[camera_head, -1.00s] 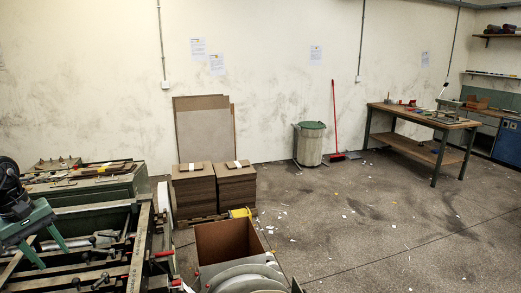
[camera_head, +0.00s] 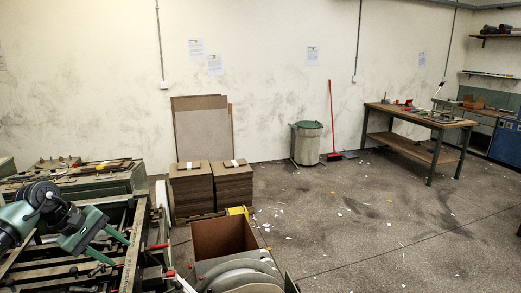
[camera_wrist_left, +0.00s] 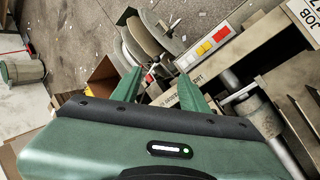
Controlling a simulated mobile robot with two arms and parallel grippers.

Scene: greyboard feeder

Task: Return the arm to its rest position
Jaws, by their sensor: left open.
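My left gripper (camera_head: 112,249) is at the lower left of the head view, on a dark and green arm. Its two green fingers are apart and hold nothing. In the left wrist view, the gripper's fingers (camera_wrist_left: 158,88) point away over the machine, with a gap between them. The gripper hangs above the feeder machine (camera_head: 130,262), whose rails and levers lie beneath it. I cannot tell the exact height above it. My right gripper is not in view.
An open cardboard box (camera_head: 222,237) and grey reels (camera_head: 243,277) stand right of the machine. Two greyboard stacks (camera_head: 191,188) stand on a pallet behind. A green-lidded bin (camera_head: 306,146) and a workbench (camera_head: 418,119) are farther off. The floor (camera_head: 370,235) at right is mostly free.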

